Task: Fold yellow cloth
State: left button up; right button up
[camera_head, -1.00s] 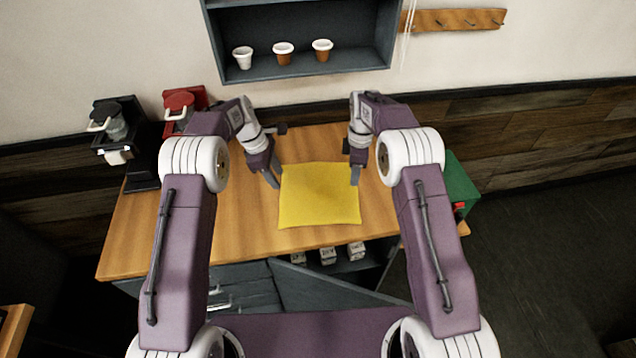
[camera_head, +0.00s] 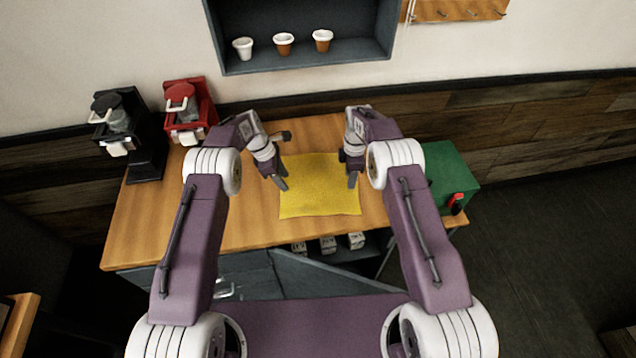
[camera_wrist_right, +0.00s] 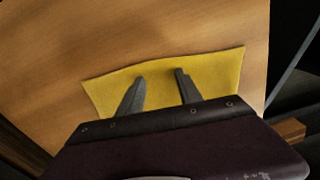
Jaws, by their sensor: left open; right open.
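The yellow cloth (camera_head: 320,190) lies flat and spread out as a rough square on the wooden counter. My left gripper (camera_head: 281,182) is open at the cloth's left edge, toward its far half. My right gripper (camera_head: 352,180) is open at the cloth's right side, over its far half. In the right wrist view the cloth (camera_wrist_right: 205,72) spreads beneath the two parted fingers of my right gripper (camera_wrist_right: 158,82), with nothing between them. I cannot tell whether the fingertips touch the cloth.
A black brewer (camera_head: 125,130) and a red brewer (camera_head: 190,110) stand on the counter (camera_head: 150,225) at left. A green box (camera_head: 450,175) is at the right end. Several small white boxes (camera_head: 328,244) sit below the front edge. Cups (camera_head: 284,44) stand on the wall shelf.

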pick_arm(q)
jog(key=shift+f, duration=0.25)
pick_arm(e)
jog(key=shift+f, duration=0.3)
pick_arm(q)
jog(key=shift+r, duration=0.1)
jog(key=shift+c, duration=1)
pick_arm(e)
jog(key=shift+r, duration=0.15)
jog(key=shift+c, duration=1)
pick_arm(q)
grip_shut()
pick_arm(e)
grip_shut()
pick_arm(q)
jog(key=shift+r, duration=0.1)
pick_arm(e)
jog(key=shift+r, duration=0.1)
